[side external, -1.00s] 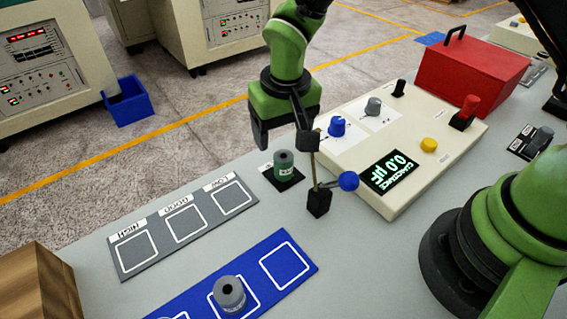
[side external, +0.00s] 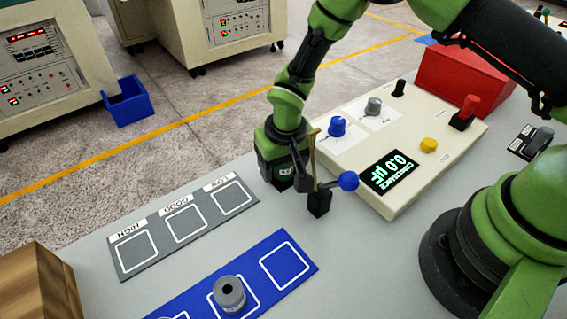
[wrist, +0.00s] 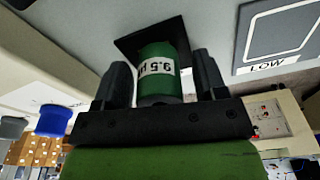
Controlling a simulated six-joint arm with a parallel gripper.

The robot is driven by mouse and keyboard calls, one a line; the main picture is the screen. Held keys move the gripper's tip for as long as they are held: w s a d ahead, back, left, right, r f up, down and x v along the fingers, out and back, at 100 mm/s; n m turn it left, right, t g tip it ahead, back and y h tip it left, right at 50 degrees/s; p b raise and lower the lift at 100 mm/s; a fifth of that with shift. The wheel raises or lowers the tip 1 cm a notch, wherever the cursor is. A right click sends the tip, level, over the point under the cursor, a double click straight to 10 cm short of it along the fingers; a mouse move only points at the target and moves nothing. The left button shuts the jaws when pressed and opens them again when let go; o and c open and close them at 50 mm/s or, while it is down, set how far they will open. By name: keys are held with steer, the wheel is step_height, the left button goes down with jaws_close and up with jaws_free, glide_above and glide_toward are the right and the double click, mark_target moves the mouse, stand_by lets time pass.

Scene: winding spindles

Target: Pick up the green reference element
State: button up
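In the side view my gripper (side external: 279,172) is low over the pad and mostly covers the element.
A cream meter box (side external: 410,150) reading 0.0 µF stands right of my gripper. A grey board (side external: 160,233) marked LOW, GOOD and HIGH lies to the left. A grey spool (side external: 229,293) stands on a blue board (side external: 262,262) in front. A red box (side external: 450,80) is behind.

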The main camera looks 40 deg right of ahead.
steer(key=c, duration=0.9)
